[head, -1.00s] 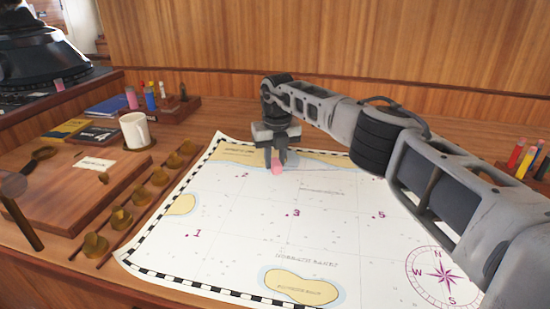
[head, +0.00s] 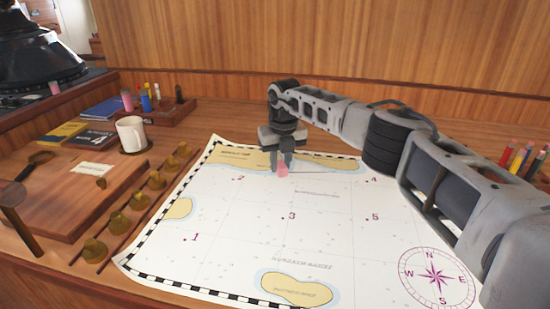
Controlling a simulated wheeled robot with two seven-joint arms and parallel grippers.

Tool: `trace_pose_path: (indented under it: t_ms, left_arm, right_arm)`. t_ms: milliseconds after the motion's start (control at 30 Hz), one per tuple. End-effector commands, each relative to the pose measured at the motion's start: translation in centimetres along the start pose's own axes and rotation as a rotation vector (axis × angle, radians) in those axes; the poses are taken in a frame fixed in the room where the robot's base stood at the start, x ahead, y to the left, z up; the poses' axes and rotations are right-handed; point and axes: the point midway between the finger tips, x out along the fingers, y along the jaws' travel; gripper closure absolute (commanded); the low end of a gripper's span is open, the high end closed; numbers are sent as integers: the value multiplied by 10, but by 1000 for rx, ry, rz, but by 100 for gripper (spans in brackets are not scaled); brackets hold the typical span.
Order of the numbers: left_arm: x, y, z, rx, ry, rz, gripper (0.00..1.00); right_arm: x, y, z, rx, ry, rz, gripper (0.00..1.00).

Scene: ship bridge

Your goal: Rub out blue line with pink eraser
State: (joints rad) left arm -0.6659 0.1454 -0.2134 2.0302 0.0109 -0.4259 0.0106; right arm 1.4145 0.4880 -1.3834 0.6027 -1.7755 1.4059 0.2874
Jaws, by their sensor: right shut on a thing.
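A paper sea chart (head: 225,240) lies on the wooden desk, with printed numbers, tan islands and a compass rose. My right gripper (head: 282,163) is shut on the pink eraser (head: 283,171) above the chart's upper middle, between the numbers 2 and 4. The eraser's lower end is at or very near the paper; I cannot tell if it touches. A faint thin line (head: 325,173) runs right from the eraser towards the number 4; its colour is hard to tell. The gripper hides the chart behind it. My left gripper is not in view.
A white mug (head: 131,134), a wooden pen holder (head: 165,115) and books (head: 97,134) stand at the left. A wooden board (head: 75,190) and a row of brass knobs (head: 138,200) lie left of the chart. Coloured pencils (head: 522,160) stand at the far right.

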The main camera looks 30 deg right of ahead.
Motion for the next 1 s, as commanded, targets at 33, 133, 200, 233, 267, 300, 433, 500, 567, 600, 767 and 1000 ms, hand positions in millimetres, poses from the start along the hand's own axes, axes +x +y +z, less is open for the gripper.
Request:
trace_pose_path:
  t_ms: [33,133,200,233,267,300,433,500,567,600,767,1000]
  left_arm:
    - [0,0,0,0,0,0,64]
    - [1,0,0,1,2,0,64]
    - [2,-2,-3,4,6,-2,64]
    - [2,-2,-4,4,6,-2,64]
    - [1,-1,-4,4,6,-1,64]
    - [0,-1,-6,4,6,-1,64]
    - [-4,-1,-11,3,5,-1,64]
    - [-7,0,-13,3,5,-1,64]
    - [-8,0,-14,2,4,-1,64]
    - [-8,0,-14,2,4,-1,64]
    - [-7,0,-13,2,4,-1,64]
    - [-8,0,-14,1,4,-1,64]
  right_arm:
    - [1,0,0,0,1,-1,95]
    - [1,0,0,0,1,-1,95]
    - [1,0,0,0,1,-1,95]
    - [1,-1,-1,0,1,-1,95]
    - [0,-2,-1,0,2,-1,95]
    - [0,-4,-2,0,2,-1,95]
    - [-1,-14,-4,1,4,-2,95]
    - [-2,-20,-6,1,3,-3,95]
    - [-1,-22,-7,0,2,-2,95]
    - [-1,-24,-7,0,2,-2,95]
    - [0,-24,-8,0,1,-1,95]
    - [0,-28,-9,0,2,-1,95]
